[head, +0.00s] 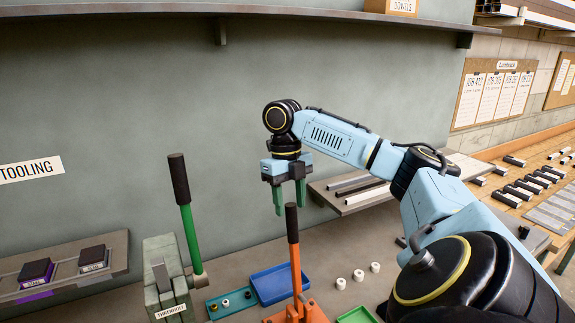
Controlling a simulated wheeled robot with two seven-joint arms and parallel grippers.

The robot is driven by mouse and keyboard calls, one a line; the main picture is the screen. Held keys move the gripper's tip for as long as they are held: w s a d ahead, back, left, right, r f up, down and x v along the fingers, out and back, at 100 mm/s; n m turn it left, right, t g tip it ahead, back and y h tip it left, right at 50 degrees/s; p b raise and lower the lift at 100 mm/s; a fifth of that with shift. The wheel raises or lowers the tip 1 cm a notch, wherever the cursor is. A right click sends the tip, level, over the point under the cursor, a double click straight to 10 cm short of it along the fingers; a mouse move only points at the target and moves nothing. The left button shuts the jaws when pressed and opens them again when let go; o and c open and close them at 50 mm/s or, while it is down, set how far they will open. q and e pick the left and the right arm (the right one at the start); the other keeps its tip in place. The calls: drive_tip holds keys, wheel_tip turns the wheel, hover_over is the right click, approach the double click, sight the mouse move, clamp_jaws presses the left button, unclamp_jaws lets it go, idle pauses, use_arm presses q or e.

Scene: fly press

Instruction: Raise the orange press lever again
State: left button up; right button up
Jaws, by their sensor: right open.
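The orange press lever (296,270) stands close to upright, with a black grip (292,223) at its top. It rises from an orange press body (315,315) at the bottom edge, which is mostly cut off. My right gripper (289,204) is open and points down, its green fingers apart. In the picture its fingertips overlap the height of the grip's top, and the grip passes in front of the right finger. I cannot tell whether they touch. My left gripper is not in view.
A green-lever press (165,270) stands to the left. A blue tray (272,284) and a teal tray (230,302) lie between the presses. Several white cylinders (358,275) sit on the bench to the right. A shelf (360,190) with bars is behind my right arm.

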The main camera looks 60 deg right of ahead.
wheel_tip(320, 180, up, 10)
drive_tip(key=w, duration=0.1)
drive_tip(key=shift+w+d+f, duration=0.2)
drive_tip(key=shift+w+d, duration=0.05)
drive_tip(key=shift+d, duration=0.1)
idle(0.8)
idle(0.9)
